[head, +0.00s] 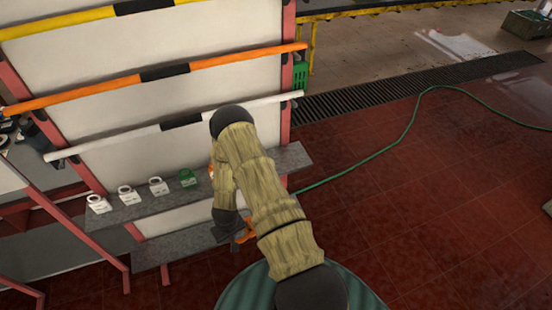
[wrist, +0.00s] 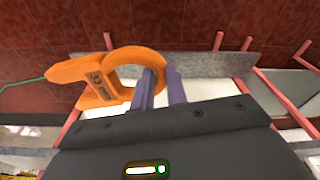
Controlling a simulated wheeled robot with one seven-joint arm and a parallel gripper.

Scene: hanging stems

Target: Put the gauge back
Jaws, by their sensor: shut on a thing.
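An orange gauge (wrist: 98,86) with a ring end and dark printed marks on its body shows in the wrist view. My gripper (wrist: 160,76) has two purple fingers shut on the ring's right side, one finger inside the ring and one outside. In the head view a bit of orange (head: 246,236) shows beside the end of my arm, which hides most of the gripper. A grey shelf (head: 135,211) on the rack holds several gauges in a row: white ones (head: 158,187) at the left and a green one (head: 187,177) at the right.
Yellow, orange (head: 100,91) and white (head: 110,139) bars cross the pale panel above the shelf. A lower grey shelf (head: 175,246) sits beneath. A green hose (head: 408,128) lies on the red tiled floor, which is otherwise open at the right.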

